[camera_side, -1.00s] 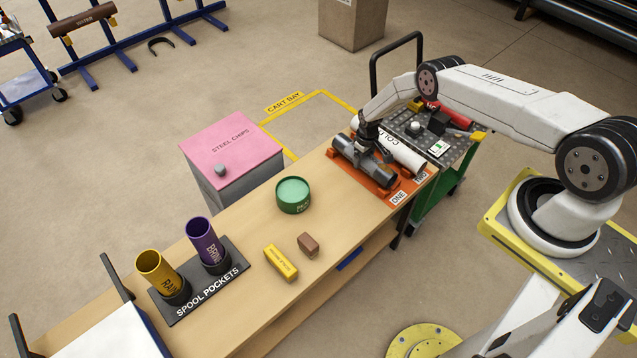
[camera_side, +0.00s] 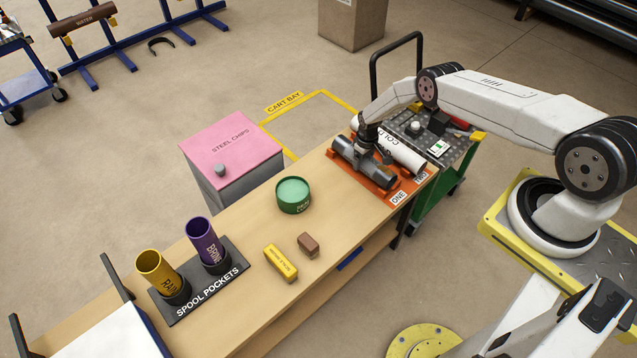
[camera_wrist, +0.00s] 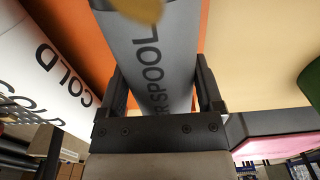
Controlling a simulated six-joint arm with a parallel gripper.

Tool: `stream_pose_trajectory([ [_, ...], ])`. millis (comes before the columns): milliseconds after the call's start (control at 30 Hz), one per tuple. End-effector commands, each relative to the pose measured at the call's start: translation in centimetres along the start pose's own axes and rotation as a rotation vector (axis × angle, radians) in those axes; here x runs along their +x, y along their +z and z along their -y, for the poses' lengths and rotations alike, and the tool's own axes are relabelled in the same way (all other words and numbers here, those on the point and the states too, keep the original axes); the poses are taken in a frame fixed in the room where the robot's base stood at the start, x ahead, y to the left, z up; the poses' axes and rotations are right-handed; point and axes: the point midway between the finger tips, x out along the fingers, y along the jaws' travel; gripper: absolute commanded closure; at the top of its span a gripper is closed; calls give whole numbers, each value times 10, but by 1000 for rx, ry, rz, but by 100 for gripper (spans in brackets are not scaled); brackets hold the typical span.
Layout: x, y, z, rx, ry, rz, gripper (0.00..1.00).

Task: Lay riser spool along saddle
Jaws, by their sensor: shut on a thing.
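The riser spool (camera_side: 362,164) is a grey pipe lying along the near side of the orange saddle stand (camera_side: 412,186) at the far right end of the bench. My gripper (camera_side: 374,152) points down and is shut on its middle. In the wrist view the riser spool (camera_wrist: 157,60), lettered "SPOOL", runs lengthwise between my two fingers (camera_wrist: 155,100), with orange stand surface (camera_wrist: 70,25) beside it. How firmly the spool bears on the saddle is hidden.
A white pipe lettered "COLD" (camera_side: 401,152) lies parallel just behind the spool. A grey-topped green cart (camera_side: 440,185) stands beyond. A green tub (camera_side: 293,194), yellow block (camera_side: 281,263), brown block (camera_side: 308,244) and spool pockets (camera_side: 213,289) with two upright pipes occupy the bench.

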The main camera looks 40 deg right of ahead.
Motion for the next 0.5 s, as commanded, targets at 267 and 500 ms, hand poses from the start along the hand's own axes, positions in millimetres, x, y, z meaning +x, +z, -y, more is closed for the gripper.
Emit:
stream_pose_trajectory([
  [267, 1, 1, 0, 0, -1, 2, 0],
  [500, 0, 0, 0, 0, 0, 1, 0],
])
